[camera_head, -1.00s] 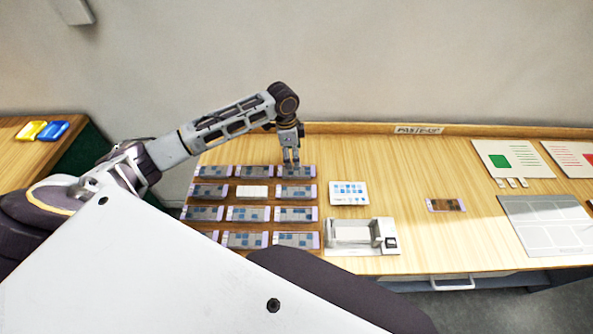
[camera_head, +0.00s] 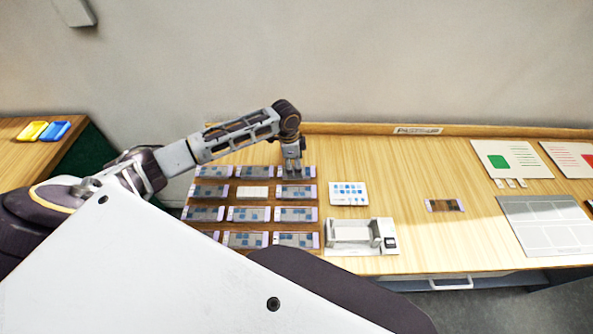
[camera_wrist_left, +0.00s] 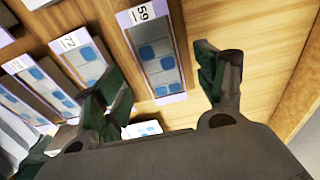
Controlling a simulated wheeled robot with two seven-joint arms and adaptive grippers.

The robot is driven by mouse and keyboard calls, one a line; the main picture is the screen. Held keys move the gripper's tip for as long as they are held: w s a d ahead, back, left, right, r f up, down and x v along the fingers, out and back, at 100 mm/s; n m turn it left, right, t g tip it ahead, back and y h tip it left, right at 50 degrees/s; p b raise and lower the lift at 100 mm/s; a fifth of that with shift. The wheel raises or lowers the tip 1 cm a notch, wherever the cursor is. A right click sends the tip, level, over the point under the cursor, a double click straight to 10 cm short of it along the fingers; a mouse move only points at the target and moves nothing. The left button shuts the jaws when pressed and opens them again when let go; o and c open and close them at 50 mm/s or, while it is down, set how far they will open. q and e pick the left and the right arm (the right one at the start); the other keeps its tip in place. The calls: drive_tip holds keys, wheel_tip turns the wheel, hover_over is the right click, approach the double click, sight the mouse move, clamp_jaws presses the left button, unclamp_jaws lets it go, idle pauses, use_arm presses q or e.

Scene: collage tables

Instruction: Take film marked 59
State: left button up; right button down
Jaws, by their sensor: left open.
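The film marked 59 (camera_wrist_left: 158,55) shows in the left wrist view as a strip with blue squares, a lilac edge and a white "59" label. In the head view it appears to be the film at the back right of the rack (camera_head: 312,172), partly hidden by my gripper. My left gripper (camera_head: 292,171) is over that film, pointing down. In the left wrist view its two dark fingers (camera_wrist_left: 165,90) are open, one on each side of the strip. Nothing is held. Contact with the film cannot be told.
A film marked 72 (camera_wrist_left: 80,52) lies beside it, among several other films. A white card with blue squares (camera_head: 348,187) and a white device (camera_head: 350,234) stand right of the rack. A lone film (camera_head: 445,205) lies farther right. The back ledge (camera_head: 360,128) is close behind.

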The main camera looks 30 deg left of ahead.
use_arm(q)
drive_tip(key=shift+d+f, duration=0.1)
drive_tip(key=shift+f, duration=0.8)
drive_tip(key=c, duration=1)
drive_tip(key=shift+o, duration=0.2)
drive_tip(key=shift+w+r, duration=0.1)
drive_tip(key=shift+r, duration=0.1)
wheel_tip(320, 180, up, 10)
drive_tip(key=shift+f+b, duration=0.15)
drive_tip(key=shift+b, duration=0.25)
